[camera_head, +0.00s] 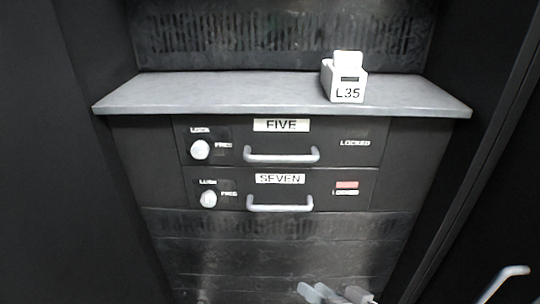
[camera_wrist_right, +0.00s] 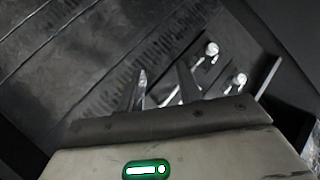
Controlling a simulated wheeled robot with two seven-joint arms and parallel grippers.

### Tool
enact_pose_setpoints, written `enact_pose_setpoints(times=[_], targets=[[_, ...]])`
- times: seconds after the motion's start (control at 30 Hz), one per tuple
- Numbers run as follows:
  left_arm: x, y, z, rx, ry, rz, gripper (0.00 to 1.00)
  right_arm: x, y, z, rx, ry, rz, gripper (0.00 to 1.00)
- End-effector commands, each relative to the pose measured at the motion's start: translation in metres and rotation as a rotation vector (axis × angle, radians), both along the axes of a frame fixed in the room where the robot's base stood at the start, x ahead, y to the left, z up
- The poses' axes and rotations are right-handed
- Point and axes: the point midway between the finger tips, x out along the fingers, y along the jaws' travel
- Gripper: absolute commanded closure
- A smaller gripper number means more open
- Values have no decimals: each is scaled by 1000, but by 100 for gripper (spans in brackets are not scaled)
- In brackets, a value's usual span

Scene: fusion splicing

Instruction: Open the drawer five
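Drawer five (camera_head: 330,130) is the upper dark drawer under the grey shelf, labelled FIVE, and looks shut. Its silver bar handle (camera_head: 282,157) is in the middle, and a round white knob (camera_head: 200,149) sits at its left beside LOCK and FREE marks. My right gripper (camera_head: 338,294) is at the bottom edge of the head view, below both drawers and apart from the handles. In the right wrist view its two fingers (camera_wrist_right: 161,72) are spread with nothing between them. My left gripper is not in view.
Drawer seven (camera_head: 325,192), with its own handle (camera_head: 280,205) and knob (camera_head: 208,199), lies shut directly below; a red mark (camera_head: 347,185) shows above its LOCKED label. Dark panels flank both sides.

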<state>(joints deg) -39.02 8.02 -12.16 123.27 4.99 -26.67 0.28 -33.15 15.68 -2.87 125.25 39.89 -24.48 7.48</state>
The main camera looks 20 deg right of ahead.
Motion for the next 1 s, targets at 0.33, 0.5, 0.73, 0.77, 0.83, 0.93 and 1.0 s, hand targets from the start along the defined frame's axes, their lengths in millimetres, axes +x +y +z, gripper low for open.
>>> enact_pose_setpoints(times=[0.33, 0.5, 0.73, 0.77, 0.83, 0.93, 1.0], targets=[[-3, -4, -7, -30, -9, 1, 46, 51, -52, 131, 746, -82, -14, 65], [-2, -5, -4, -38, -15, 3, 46, 55, -59, 160, 885, -86, 9, 65], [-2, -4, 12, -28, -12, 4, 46, 78, -47, 172, 904, -86, 14, 65], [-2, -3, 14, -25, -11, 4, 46, 83, -44, 173, 905, -85, 12, 65], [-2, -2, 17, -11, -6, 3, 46, 97, -37, 176, 906, -87, 12, 65], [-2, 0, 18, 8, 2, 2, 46, 116, -26, 178, 906, -87, 11, 65], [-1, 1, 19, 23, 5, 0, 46, 129, -18, 180, 904, -86, 11, 65]])
